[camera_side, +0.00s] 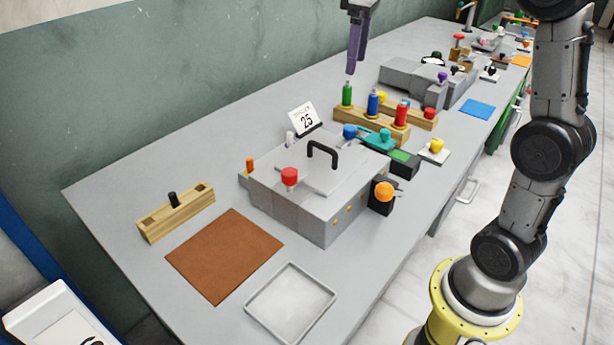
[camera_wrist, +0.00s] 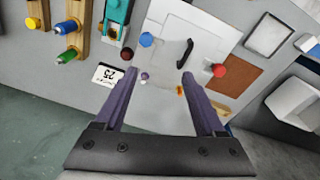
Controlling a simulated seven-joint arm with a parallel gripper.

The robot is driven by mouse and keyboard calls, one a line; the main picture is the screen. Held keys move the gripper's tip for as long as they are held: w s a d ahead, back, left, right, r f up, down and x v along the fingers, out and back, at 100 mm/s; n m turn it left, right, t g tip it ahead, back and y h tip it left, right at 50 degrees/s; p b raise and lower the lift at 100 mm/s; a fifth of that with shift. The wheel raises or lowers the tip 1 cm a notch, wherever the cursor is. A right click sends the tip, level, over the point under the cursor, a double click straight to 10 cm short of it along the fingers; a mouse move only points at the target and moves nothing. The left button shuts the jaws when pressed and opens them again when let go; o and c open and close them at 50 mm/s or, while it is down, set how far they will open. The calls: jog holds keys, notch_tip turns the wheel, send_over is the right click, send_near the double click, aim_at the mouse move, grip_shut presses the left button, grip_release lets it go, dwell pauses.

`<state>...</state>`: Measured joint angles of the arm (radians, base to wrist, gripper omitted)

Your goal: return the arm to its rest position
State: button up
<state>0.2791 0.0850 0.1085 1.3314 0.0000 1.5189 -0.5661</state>
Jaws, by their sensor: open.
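My gripper (camera_side: 357,52) is high above the bench, at the top of the side view, beyond the grey press. In the wrist view my gripper's two purple fingers (camera_wrist: 151,88) stand wide apart with nothing held between them. The grey foam press (camera_side: 310,190) sits on the bench below, with a black handle (camera_side: 322,152) on its lid, a red knob (camera_side: 289,175) and an orange knob (camera_side: 384,191). The lid appears closed. My arm rises at the right of the side view, and its link to the gripper is out of frame.
A wooden rack (camera_side: 371,124) of coloured bottles stands behind the press, near a card marked 25 (camera_side: 307,119). A brown mat (camera_side: 225,254), an empty tray (camera_side: 291,302) and a wooden block (camera_side: 176,213) lie in front. A second grey press (camera_side: 425,80) stands farther back. The air around my gripper is clear.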

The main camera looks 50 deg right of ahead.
jog(key=s+a+t, duration=0.2)
jog(key=s+a, duration=0.6)
jog(key=s, duration=0.4)
jog(key=s+a+f+m+t, duration=0.2)
jog(key=s+f+m, duration=0.1)
jog(key=s+f, duration=0.6)
jog(key=shift+a+f, duration=0.35)
jog(key=shift+f, duration=0.7)
